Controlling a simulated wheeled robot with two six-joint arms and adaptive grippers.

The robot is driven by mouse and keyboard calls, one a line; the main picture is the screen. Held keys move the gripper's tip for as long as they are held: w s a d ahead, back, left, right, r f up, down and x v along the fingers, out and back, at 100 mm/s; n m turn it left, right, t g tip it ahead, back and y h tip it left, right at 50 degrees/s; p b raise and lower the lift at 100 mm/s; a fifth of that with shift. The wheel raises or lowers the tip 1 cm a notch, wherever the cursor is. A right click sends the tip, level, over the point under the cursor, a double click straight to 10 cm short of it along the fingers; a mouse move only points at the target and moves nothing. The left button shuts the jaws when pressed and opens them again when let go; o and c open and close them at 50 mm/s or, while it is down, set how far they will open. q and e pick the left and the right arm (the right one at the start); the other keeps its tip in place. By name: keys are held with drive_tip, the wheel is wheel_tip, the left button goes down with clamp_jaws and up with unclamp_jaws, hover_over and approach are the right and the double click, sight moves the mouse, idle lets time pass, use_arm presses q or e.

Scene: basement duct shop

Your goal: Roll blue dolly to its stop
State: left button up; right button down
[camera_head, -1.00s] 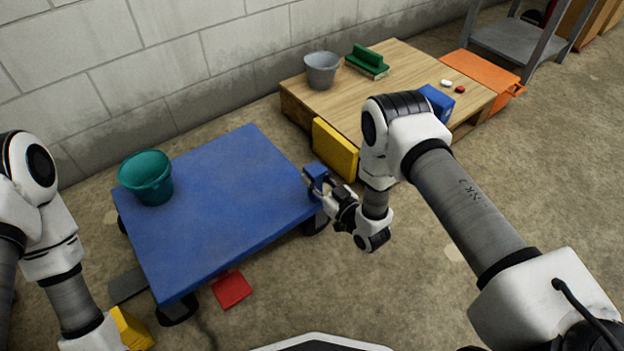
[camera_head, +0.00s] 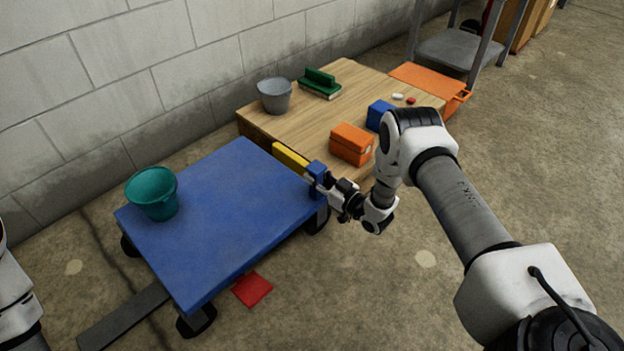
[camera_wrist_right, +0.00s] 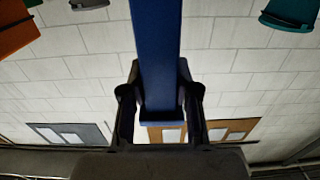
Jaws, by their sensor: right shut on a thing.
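The blue dolly (camera_head: 225,215) is a flat low platform on dark wheels and carries a teal bucket (camera_head: 153,193) at its left end. My right gripper (camera_head: 322,182) is shut on the blue handle (camera_head: 316,169) at the dolly's right corner. In the right wrist view the blue handle (camera_wrist_right: 158,60) stands between both fingers (camera_wrist_right: 160,112). A yellow block (camera_head: 290,158), possibly the stop, is at the wooden platform's side, along the dolly's far right edge. The dolly hides its lower part, so I cannot tell if they touch. My left gripper is out of view.
The low wooden platform (camera_head: 300,125) bears a grey bucket (camera_head: 275,96), a green brush-like object (camera_head: 320,83), an orange box (camera_head: 351,143) and a blue box (camera_head: 380,115). A red piece (camera_head: 252,289) and grey strip (camera_head: 125,315) lie on the floor. Open floor is at right.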

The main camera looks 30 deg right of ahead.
drive_tip(key=shift+w+d+r, duration=0.1)
drive_tip(key=shift+d, duration=0.15)
drive_tip(key=c, duration=0.8)
unclamp_jaws()
drive_tip(key=shift+c, duration=0.2)
drive_tip(key=v, duration=1.2)
